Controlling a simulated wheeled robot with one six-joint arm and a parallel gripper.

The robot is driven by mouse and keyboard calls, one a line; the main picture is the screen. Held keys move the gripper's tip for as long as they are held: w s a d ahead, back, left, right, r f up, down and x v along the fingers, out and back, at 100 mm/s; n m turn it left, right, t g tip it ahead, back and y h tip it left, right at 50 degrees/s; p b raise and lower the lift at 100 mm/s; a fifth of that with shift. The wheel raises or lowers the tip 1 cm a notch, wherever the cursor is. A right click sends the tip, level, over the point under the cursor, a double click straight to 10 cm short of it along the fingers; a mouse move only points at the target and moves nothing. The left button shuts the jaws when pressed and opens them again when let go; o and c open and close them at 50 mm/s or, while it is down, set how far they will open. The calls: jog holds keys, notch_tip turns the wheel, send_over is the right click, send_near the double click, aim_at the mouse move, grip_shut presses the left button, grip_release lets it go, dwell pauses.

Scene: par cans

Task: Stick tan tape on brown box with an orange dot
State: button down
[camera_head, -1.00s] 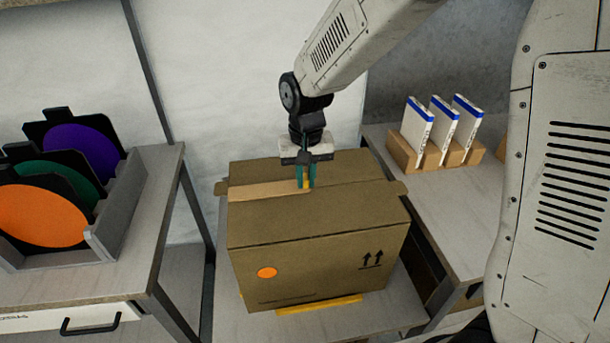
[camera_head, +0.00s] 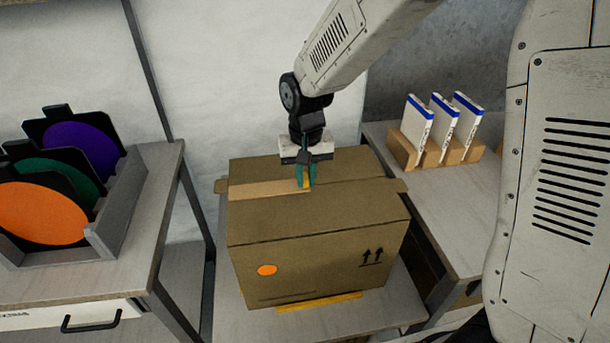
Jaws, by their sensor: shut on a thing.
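The brown box (camera_head: 315,257) stands closed on a low table, with an orange dot (camera_head: 267,270) on its front face. A strip of tan tape (camera_head: 262,190) lies along the left part of the top seam, from the left edge to my gripper. My gripper (camera_head: 306,184) is over the middle of the box top, fingers down. Its teal fingers are shut on a small yellow-tan piece at the tape's right end, which looks like the tape itself. The fingers partly hide it. The seam to the right of my gripper looks darker and bare.
A rack (camera_head: 118,212) on the left table holds discs in orange, green and purple. On the right table, a wooden holder (camera_head: 403,150) carries three white, blue-topped packs (camera_head: 417,125). A yellow strip (camera_head: 320,303) shows under the box's front edge.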

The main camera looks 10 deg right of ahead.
jog(key=c, duration=1.3)
grip_release()
jog(key=shift+c, duration=0.2)
notch_tip(320, 180, up, 8)
jog(key=shift+f, duration=0.15)
jog(key=s+d+r, duration=0.2)
jog(key=s+d, duration=0.2)
jog(key=s, duration=0.4)
jog(key=s+d+r+t, duration=0.1)
jog(key=s+d+r, duration=0.2)
jog(key=s, duration=0.6)
jog(key=s+d+r, duration=0.3)
jog(key=s+d, duration=0.4)
jog(key=s, duration=0.2)
jog(key=shift+s+d, duration=0.15)
jog(key=shift+d, duration=0.05)
